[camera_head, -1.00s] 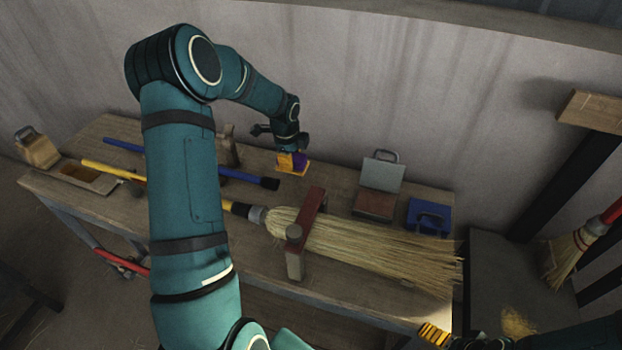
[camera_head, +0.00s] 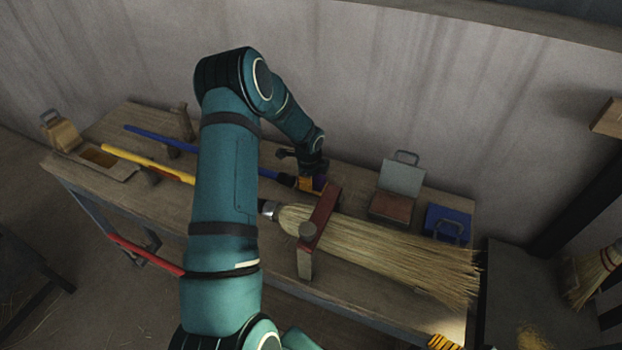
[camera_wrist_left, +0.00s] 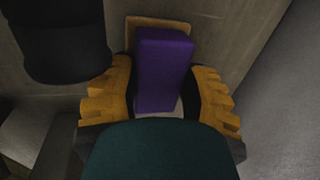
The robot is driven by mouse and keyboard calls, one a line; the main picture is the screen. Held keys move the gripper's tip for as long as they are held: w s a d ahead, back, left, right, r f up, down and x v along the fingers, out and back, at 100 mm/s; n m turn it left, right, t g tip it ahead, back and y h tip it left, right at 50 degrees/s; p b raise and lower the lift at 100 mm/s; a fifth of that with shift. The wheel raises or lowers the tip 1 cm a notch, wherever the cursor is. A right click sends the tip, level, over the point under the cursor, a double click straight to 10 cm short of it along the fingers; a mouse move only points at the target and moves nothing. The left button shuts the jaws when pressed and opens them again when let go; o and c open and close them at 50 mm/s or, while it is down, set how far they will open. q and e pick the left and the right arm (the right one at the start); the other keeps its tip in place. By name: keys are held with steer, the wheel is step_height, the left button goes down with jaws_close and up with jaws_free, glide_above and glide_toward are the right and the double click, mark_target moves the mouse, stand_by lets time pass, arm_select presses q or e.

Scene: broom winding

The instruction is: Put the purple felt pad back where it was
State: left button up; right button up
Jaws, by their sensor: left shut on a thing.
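The purple felt pad (camera_wrist_left: 163,70) stands between my left gripper's yellow fingers in the left wrist view, and the gripper (camera_wrist_left: 160,100) is shut on it. A tan, pale-centred plate (camera_wrist_left: 160,22) shows behind and below the pad; I cannot tell whether they touch. In the head view my left gripper (camera_head: 316,186) is low over the bench, just behind the red clamp (camera_head: 319,217), with a sliver of purple pad (camera_head: 320,183) visible. My right gripper's yellow fingers (camera_head: 443,342) show at the bottom edge, cut off; their opening is not visible.
A broom (camera_head: 385,247) lies across the bench (camera_head: 345,287) under the clamp. A blue handle (camera_head: 205,150) ends near my left gripper. An open grey box (camera_head: 402,178) and a blue box (camera_head: 446,223) stand to the right, and a tan box (camera_head: 60,132) at the far left.

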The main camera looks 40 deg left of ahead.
arm_select(q)
steer(key=o, duration=1.2)
step_height(320, 180, up, 12)
steer(key=s+d+p, duration=0.1)
steer(key=s, duration=0.1)
steer(key=shift+s+f, duration=0.1)
steer(key=shift+s+f, duration=0.1)
